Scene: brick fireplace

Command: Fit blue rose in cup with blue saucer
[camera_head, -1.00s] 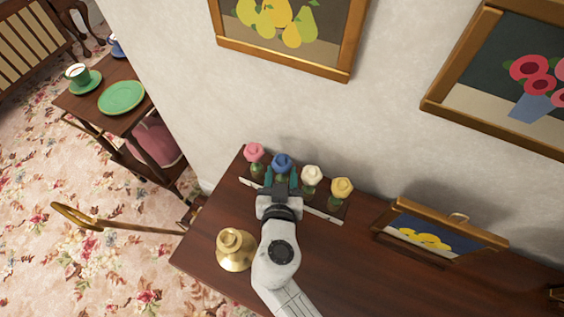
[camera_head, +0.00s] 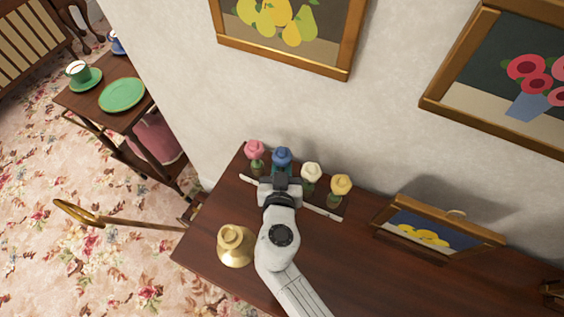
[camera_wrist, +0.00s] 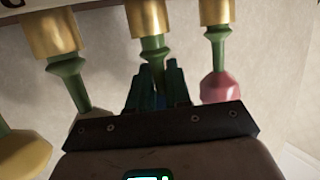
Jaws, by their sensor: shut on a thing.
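The blue rose (camera_head: 281,156) stands upright on the dark wooden cabinet, between a pink rose and a white rose. My gripper (camera_head: 280,176) is shut on the blue rose, just below its head. In the wrist view, the dark fingers (camera_wrist: 157,90) close around it, and its green stem (camera_wrist: 153,50) runs into a brass holder (camera_wrist: 147,17). The blue head is mostly hidden there. A blue item (camera_head: 117,45) shows partly at the wall edge in the head view, on the small side table; I cannot tell if it is the cup with the blue saucer.
The pink rose (camera_head: 254,150), white rose (camera_head: 312,172) and yellow rose (camera_head: 341,185) stand close by. The side table holds a green cup (camera_head: 78,71) and green plate (camera_head: 121,95). The wall's edge juts out between.

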